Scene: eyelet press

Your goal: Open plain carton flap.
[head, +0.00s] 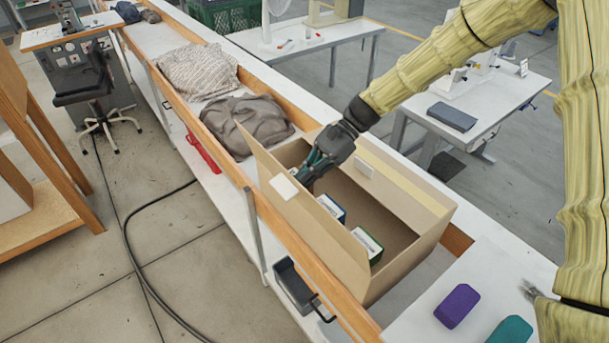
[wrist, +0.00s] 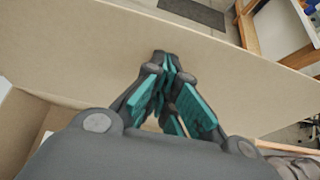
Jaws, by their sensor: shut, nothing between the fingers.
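The plain cardboard carton (head: 405,283) stands on the bench with its top open. Its long left flap (head: 262,163) stands up and bears a white label (head: 283,187). The long right flap (head: 415,190) is folded outward. My gripper (head: 304,178) is shut and empty, reaching down into the carton's far left part, close to the inner side of the left flap. In the wrist view the shut teal fingers (wrist: 165,62) point at a broad cardboard panel (wrist: 80,55); I cannot tell whether the tips touch it.
A blue-sided box (head: 331,207) and a green-sided box (head: 368,243) are inside the carton. A grey-brown cloth bundle (head: 252,122) lies behind it. A purple block (head: 457,305) and a teal block (head: 510,331) lie in front.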

